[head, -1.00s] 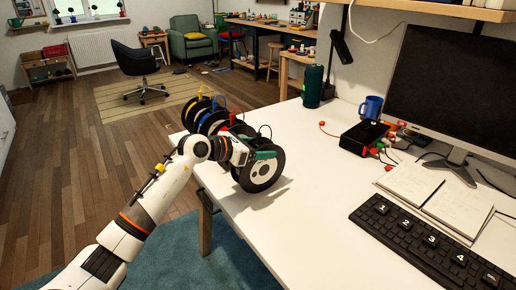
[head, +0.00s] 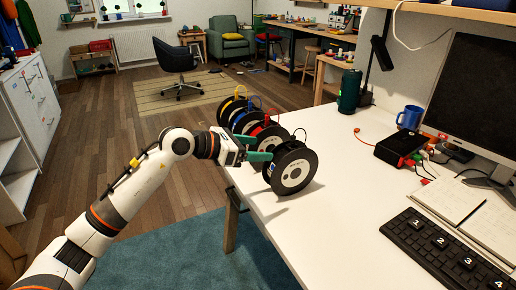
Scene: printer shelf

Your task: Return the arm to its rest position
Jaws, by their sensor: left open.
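My left gripper (head: 262,150) is at the left edge of the white desk, its green fingers open beside the nearest spool. That spool is a black one (head: 291,172) with a pale hub face, standing upright on the desk. Behind it stand a red spool (head: 262,131), a blue spool (head: 244,119) and a yellow spool (head: 229,106) in a row. The fingers partly overlap the spools in the picture, and I cannot tell whether they touch. My left arm reaches in from the lower left. My right gripper is not in view.
The white desk (head: 340,215) holds a keyboard (head: 445,250), an open notebook (head: 452,200), a black box (head: 400,148), a blue mug (head: 409,117), a dark green cylinder (head: 349,91) and a monitor (head: 480,95). Open floor lies left of the desk. A white cabinet (head: 35,110) stands at far left.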

